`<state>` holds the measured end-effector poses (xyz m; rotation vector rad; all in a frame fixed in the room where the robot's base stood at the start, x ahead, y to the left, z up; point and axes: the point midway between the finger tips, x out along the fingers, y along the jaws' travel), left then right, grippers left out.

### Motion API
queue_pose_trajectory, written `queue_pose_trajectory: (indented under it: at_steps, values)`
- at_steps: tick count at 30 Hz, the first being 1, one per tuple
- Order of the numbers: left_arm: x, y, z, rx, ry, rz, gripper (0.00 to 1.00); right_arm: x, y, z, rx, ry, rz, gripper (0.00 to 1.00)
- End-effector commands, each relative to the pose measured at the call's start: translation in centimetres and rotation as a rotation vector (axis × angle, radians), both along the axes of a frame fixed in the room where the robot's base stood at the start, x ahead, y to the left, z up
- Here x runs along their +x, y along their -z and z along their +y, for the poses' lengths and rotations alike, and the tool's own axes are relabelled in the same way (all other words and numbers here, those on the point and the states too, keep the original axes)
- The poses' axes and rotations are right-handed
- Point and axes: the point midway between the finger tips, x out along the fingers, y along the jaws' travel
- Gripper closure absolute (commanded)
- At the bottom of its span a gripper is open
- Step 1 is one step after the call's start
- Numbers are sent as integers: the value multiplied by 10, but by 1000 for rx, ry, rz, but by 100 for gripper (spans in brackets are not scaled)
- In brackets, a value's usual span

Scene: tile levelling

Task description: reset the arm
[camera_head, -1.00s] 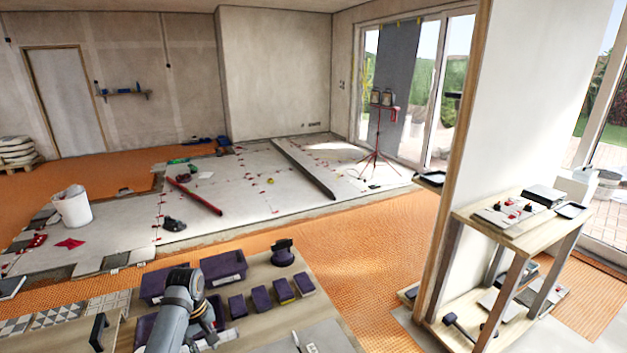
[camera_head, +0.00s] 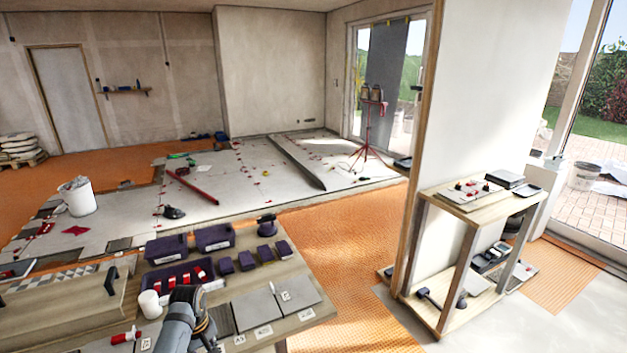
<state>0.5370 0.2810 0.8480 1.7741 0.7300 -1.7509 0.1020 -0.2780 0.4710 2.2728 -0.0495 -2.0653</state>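One of my arms rises from the bottom edge left of centre, grey with a dark rounded joint; no gripper fingers can be made out on it. My other arm is out of view. The arm stands in front of a wooden worktable (camera_head: 300,322) and hides part of it. On the table are purple bins (camera_head: 166,249), a bin with red and white pieces (camera_head: 190,275), several small dark purple blocks (camera_head: 266,255), grey tiles (camera_head: 258,308) and a white cup (camera_head: 150,304).
A wooden shelf unit (camera_head: 445,212) with tiles and tools stands at the right beside a white wall end. Beyond the table are grey floor tiles, a white bucket (camera_head: 78,197), a red tripod (camera_head: 368,135) and a long bar. Orange matting (camera_head: 345,232) between table and shelf is clear.

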Motion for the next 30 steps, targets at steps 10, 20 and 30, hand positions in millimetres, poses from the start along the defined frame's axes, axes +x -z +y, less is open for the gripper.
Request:
queue_pose_trajectory:
  at_steps: [10, 20, 30]
  values:
    - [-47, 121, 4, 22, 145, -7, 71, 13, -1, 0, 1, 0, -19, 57]
    - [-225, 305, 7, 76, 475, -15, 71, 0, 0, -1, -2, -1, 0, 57]
    - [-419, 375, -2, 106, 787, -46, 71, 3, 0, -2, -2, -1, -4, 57]
